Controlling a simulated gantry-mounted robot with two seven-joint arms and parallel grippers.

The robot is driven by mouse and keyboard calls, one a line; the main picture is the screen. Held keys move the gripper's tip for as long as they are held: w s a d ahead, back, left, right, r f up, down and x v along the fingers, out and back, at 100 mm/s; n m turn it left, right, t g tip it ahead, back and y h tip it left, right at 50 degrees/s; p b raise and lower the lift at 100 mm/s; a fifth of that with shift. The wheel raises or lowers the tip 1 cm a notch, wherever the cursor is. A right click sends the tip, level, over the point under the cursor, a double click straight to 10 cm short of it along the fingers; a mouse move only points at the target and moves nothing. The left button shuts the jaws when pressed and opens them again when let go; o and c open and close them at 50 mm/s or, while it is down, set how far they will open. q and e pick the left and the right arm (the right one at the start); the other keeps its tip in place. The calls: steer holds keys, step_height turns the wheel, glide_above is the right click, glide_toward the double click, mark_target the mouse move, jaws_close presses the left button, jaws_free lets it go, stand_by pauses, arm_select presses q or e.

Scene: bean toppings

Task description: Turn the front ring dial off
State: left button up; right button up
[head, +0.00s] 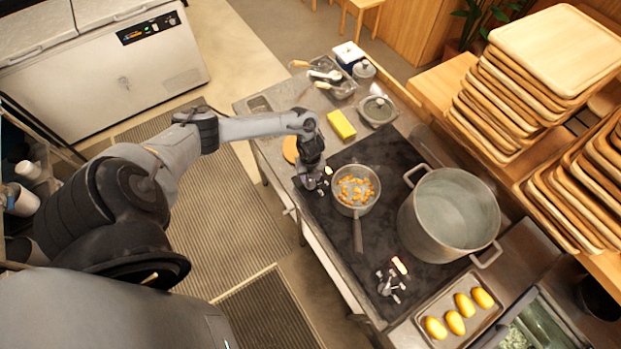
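The dark cooktop (345,232) carries two small metal fittings along its near side. One fitting (390,284) has several prongs and a glowing red-and-white mark beside it, and nothing covers it. A similar fitting with a red-and-white mark (328,171) is beside the frying pan, partly hidden by my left gripper. These look like the dials, but I cannot read their settings. My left gripper (313,178) points down close above or at the fitting by the pan. Its fingers are too small and dark to tell contact or opening. My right gripper is not in view.
A frying pan (367,205) with orange pieces stands right of my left gripper, its handle pointing to the near side. A large pot (420,215) stands farther right. A tray (434,307) of yellow oval items is at lower right. A yellow sponge (341,125) lies behind.

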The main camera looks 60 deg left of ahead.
mark_target(310, 182)
arm_select(q)
step_height(310, 182, up, 8)
stand_by(0.4)
steer(key=shift+f, duration=0.1)
